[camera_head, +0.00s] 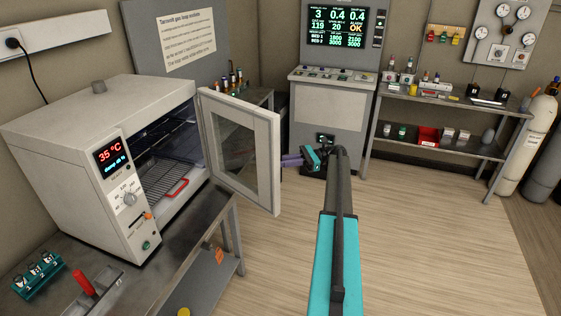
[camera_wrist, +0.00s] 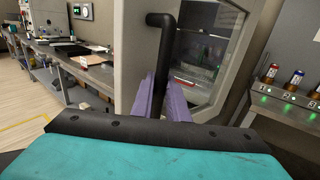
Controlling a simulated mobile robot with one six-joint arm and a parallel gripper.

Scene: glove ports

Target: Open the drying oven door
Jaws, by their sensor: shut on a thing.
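The drying oven (camera_head: 75,135) stands on a bench at the left of the head view, with a lit red 35 °C display. Its white-framed glass door (camera_head: 262,165) stands wide open, swung out to the right, and the wire racks inside show. In the wrist view the door (camera_wrist: 128,60) fills the middle. Its black bar handle (camera_wrist: 163,45) rises between the purple fingers of my gripper (camera_wrist: 163,88), which is shut on it. In the head view my gripper (camera_head: 293,160) is beside the door's outer face, its fingertips partly hidden by the door.
A grey control cabinet (camera_head: 330,105) with a screen stands behind my gripper. A steel shelf (camera_head: 445,100) with small items is at the back right, beside gas cylinders (camera_head: 530,140). A red-handled tool (camera_head: 82,283) lies on the oven bench (camera_head: 185,240). The floor at right is clear.

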